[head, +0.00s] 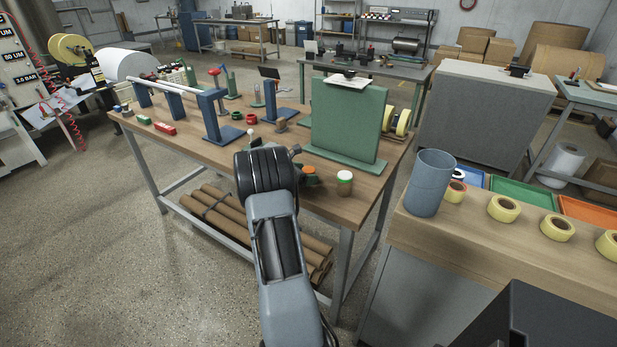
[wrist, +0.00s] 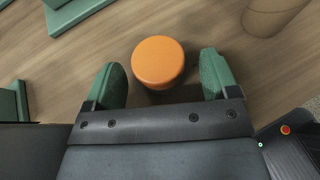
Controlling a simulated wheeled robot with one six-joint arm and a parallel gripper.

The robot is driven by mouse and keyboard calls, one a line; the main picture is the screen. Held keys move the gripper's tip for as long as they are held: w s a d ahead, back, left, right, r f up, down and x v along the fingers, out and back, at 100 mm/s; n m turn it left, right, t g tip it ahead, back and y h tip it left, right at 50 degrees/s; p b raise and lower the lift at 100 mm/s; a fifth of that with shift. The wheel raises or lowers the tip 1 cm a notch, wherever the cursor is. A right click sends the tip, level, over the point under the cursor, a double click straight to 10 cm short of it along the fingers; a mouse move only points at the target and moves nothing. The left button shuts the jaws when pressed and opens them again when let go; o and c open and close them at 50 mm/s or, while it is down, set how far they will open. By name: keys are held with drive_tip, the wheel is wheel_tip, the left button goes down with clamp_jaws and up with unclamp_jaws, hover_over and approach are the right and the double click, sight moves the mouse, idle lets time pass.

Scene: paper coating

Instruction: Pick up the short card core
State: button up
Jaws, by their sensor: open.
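My gripper (wrist: 163,85) is open and empty in the wrist view, its green fingers wide apart. An orange round-topped piece (wrist: 158,62) stands on the wooden bench between and just beyond the fingertips, not gripped. It also shows in the head view (head: 309,171) beside the end of my arm. A tan, card-coloured cylinder (wrist: 272,14) is cut off at the top right of the wrist view. A small upright tan cylinder with a white and green top (head: 344,184) stands right of the orange piece. I cannot tell for sure which one is the short card core.
A green upright board (head: 345,115) on a wide base stands just behind on the bench (head: 210,150). Blue stands (head: 212,115) are to the left. A grey-blue cylinder (head: 430,183) and yellow tape rolls (head: 504,208) are on the right counter. Bare wood surrounds the orange piece.

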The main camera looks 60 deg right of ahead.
drive_tip(key=shift+c, duration=0.2)
drive_tip(key=c, duration=0.9)
drive_tip(key=shift+c, duration=0.3)
drive_tip(key=shift+r, duration=0.1)
